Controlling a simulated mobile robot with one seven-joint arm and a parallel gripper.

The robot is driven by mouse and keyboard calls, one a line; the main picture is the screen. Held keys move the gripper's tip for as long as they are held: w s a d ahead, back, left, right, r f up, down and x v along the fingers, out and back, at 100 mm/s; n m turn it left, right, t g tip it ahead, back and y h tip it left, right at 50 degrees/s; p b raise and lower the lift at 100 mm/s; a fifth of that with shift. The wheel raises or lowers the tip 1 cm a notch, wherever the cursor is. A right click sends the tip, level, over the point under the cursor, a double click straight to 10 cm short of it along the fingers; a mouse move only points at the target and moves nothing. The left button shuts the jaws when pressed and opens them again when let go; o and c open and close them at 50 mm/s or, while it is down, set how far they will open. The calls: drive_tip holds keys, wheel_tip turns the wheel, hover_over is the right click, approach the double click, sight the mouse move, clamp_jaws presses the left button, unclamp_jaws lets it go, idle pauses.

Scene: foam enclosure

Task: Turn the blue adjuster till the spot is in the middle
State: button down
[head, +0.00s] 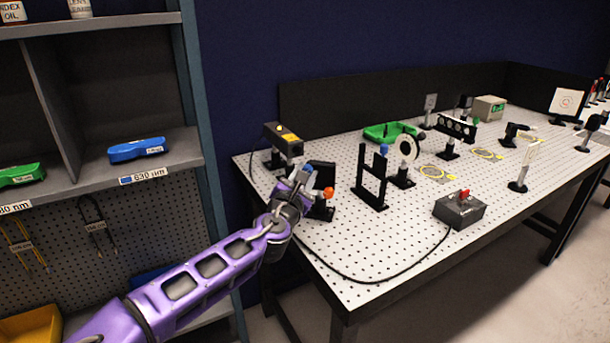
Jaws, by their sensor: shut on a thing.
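My gripper (309,182) is at the black mirror mount (323,175) near the left end of the perforated table. It is shut on the mount's blue adjuster, which the fingers mostly hide. An orange knob (328,192) sits on the same mount, just right of the fingers. A white target screen (567,101) with red rings stands at the far right of the table. It is too small to tell where the spot lies on it.
A black laser box (283,139) stands behind my gripper. A switch box (459,211) trails a cable along the front edge. Shelves (110,150) stand at the left.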

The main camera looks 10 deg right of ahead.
drive_tip(key=m+b, duration=0.1)
drive_tip(key=m, duration=0.7)
drive_tip(key=shift+m, duration=0.4)
idle(0.4)
drive_tip(key=c, duration=0.6)
unclamp_jaws()
